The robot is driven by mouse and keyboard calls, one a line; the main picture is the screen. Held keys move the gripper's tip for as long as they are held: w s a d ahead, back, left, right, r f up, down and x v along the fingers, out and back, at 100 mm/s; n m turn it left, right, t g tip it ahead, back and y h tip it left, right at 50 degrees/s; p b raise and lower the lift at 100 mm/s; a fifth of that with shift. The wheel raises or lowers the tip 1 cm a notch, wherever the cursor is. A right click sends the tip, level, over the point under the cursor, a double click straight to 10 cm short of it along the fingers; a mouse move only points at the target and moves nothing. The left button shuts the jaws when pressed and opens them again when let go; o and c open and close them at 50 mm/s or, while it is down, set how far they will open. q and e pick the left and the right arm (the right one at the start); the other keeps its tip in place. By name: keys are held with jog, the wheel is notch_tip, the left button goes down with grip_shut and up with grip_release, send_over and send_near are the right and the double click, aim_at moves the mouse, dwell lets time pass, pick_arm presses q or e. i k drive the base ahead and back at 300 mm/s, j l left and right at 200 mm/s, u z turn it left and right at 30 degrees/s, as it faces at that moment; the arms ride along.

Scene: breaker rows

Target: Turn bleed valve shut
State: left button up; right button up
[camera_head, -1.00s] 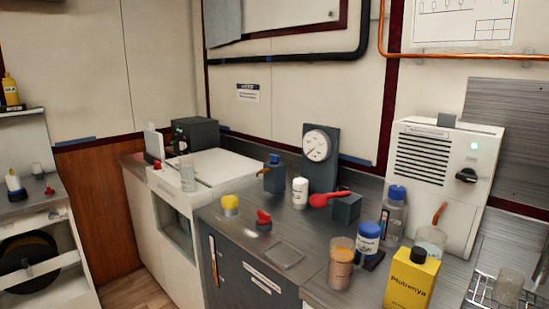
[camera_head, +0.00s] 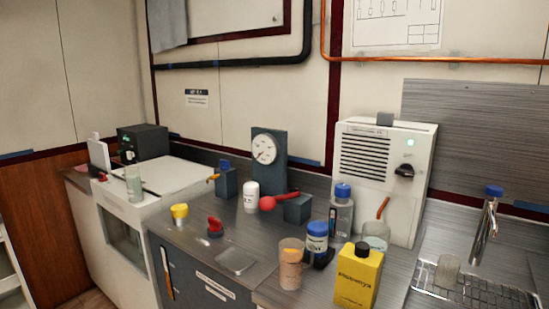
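Several valve-like fittings stand on the grey counter, and I cannot tell which one is the bleed valve. A grey block (camera_head: 298,208) has a red lever with a round red end (camera_head: 267,203) pointing left. A small dark block (camera_head: 226,183) with a blue top has an orange lever (camera_head: 213,178) pointing left. A red knob (camera_head: 215,226) and a yellow-capped fitting (camera_head: 180,212) sit near the counter's front edge. A dial gauge (camera_head: 265,149) on a dark panel stands behind them. Neither of my grippers shows.
A white bottle (camera_head: 251,196), a clear blue-capped bottle (camera_head: 340,212), a blue-lidded jar (camera_head: 316,240), an orange-filled beaker (camera_head: 290,268) and a yellow box-shaped bottle (camera_head: 357,277) crowd the counter. A white unit (camera_head: 380,165) with a black knob stands behind. A tap (camera_head: 486,215) and wire rack (camera_head: 470,291) are at right.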

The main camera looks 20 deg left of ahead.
aim_at(225, 165)
jog(key=j+z, duration=0.25)
jog(key=z, duration=0.25)
jog(key=j+z, duration=0.25)
jog(key=z, duration=0.2)
jog(key=k+j+z, duration=0.1)
jog(key=j+z, duration=0.2)
jog(key=k+j+z, duration=0.1)
jog(key=j+z, duration=0.2)
jog(key=k+j+z, duration=0.15)
jog(key=j, duration=0.25)
jog(key=k+j+z, duration=0.15)
jog(key=j, duration=0.25)
jog(key=k+j+z, duration=0.15)
jog(key=k+j, duration=0.35)
jog(key=j, duration=0.15)
